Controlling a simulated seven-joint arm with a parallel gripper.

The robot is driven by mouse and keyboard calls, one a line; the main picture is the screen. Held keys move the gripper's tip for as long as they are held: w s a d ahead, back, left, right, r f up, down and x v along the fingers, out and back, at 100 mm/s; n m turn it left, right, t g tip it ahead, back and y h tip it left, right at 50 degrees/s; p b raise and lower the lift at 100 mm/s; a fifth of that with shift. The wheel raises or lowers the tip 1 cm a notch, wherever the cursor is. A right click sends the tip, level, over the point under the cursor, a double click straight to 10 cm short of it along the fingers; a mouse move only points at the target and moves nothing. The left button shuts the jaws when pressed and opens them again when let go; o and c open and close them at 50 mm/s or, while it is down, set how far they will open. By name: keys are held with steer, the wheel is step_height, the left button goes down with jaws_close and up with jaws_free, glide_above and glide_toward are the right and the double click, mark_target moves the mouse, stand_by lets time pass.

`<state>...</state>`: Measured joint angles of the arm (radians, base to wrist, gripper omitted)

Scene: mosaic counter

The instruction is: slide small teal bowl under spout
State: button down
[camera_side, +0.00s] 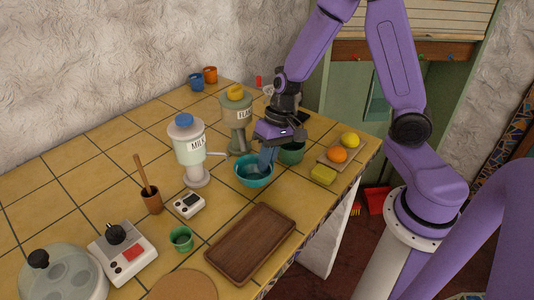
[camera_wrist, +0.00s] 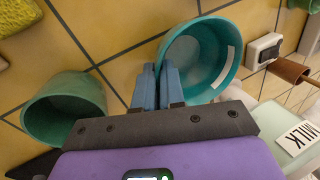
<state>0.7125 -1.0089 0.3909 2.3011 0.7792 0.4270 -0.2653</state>
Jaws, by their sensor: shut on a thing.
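The small teal bowl (camera_side: 250,179) stands on the yellow tiled counter. It also shows in the wrist view (camera_wrist: 222,50), with a pale strip on its inner wall. My gripper (camera_side: 266,158) points down at the bowl's right side. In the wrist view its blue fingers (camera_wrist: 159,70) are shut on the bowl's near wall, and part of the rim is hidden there. The milk dispenser (camera_side: 189,150) stands to the left of the bowl. Its thin spout (camera_side: 215,153) reaches right, toward the bowl, and the bowl is beside the spout's tip, not directly beneath it.
A darker green bowl (camera_side: 292,155) stands just right of my gripper. A second dispenser (camera_side: 235,115) is behind. Fruit on a board (camera_side: 337,155) is at right.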

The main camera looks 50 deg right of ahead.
steer(key=shift+w+f, duration=0.1)
steer(key=shift+f, duration=0.55)
steer(key=shift+w, duration=1.6)
steer(key=shift+f, duration=0.15)
steer(key=c, duration=1.1)
jaws_free()
steer(key=shift+c, duration=0.2)
step_height(320, 180, up, 7)
